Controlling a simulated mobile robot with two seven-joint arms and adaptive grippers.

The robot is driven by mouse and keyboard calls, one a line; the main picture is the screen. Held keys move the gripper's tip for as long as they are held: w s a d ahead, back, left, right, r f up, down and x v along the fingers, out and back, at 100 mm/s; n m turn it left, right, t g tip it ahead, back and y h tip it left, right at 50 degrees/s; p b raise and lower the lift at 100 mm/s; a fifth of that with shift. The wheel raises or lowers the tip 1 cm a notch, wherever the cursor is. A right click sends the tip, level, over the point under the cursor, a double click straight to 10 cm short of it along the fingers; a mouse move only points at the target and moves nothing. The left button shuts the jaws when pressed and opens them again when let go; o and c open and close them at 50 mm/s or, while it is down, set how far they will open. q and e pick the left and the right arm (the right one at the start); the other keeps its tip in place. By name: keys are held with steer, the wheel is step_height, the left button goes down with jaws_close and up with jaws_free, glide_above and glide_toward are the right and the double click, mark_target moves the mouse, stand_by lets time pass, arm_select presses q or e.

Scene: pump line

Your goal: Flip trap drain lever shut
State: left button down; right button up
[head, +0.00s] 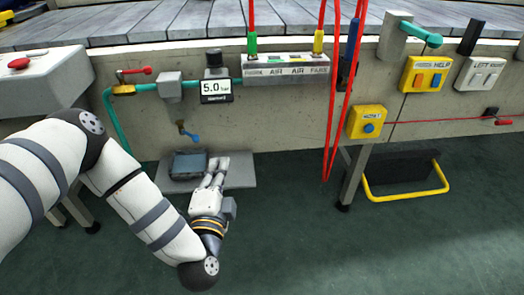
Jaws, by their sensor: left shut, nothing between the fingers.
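The trap drain lever (191,136) is a small blue handle on a little brass valve low on the concrete wall, below the teal pipe. It slants down to the right from the valve. My left gripper (219,161) is shut and empty. In the picture its fingertips are below and to the right of the lever, apart from it, and they point up toward the wall. My right gripper is out of view.
A dark tray (188,165) sits on a grey plate (241,171) beside my left gripper. Above are a red lever (136,71), a 5.0 gauge (216,88) and an air manifold (286,69). Red hoses (332,120) hang to the right. The green floor at right is mostly clear.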

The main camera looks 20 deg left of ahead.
mark_target(189, 134)
arm_select(q)
steer(key=shift+w+a+r, duration=0.15)
steer(key=shift+r, duration=0.1)
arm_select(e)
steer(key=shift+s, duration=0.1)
